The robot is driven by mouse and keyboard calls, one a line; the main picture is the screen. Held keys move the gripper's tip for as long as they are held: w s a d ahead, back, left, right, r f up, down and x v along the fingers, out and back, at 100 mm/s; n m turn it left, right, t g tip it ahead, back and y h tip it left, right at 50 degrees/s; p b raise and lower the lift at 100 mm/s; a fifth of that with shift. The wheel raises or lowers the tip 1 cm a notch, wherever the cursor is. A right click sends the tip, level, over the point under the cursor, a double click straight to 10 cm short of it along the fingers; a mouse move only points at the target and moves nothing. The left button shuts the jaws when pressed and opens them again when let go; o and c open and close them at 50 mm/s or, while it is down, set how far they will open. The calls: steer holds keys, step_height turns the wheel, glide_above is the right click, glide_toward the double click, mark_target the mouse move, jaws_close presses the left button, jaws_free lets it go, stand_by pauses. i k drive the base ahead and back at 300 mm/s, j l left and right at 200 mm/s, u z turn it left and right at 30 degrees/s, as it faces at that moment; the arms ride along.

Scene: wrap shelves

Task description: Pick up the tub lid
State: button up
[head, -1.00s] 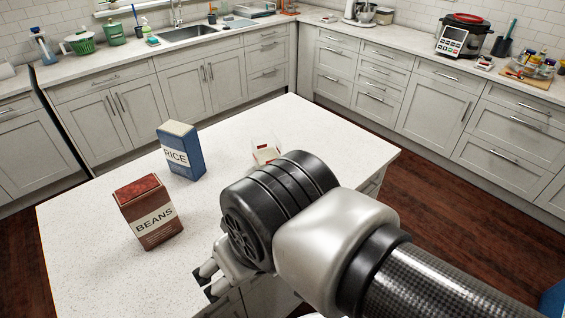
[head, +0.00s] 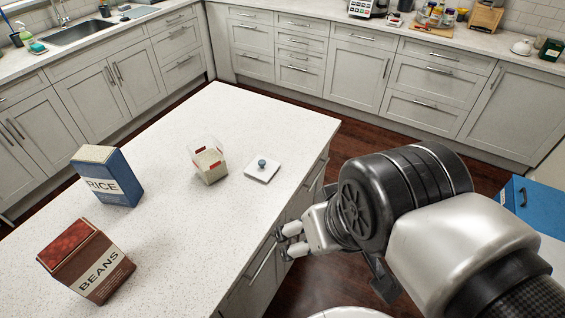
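The tub lid (head: 262,169) is a small white square with a blue-grey round knob. It lies flat, knob up, on the white island counter near its right edge. The tub (head: 209,164) stands just left of the lid. It looks clear with red clips, has pale contents and shows no lid on top. My gripper (head: 285,242) is beside the island's right side, below and to the right of the lid in the picture and apart from it. Its two fingers point left with a gap between them, and nothing shows between them.
A blue rice box (head: 106,177) and a red-brown beans box (head: 87,262) stand on the island's left part. A blue cabinet (head: 530,205) stands at the right.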

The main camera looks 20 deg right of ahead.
mark_target(262, 168)
steer(key=i+l+u, duration=0.3)
steer(key=i+l, duration=0.55)
steer(key=l, duration=0.15)
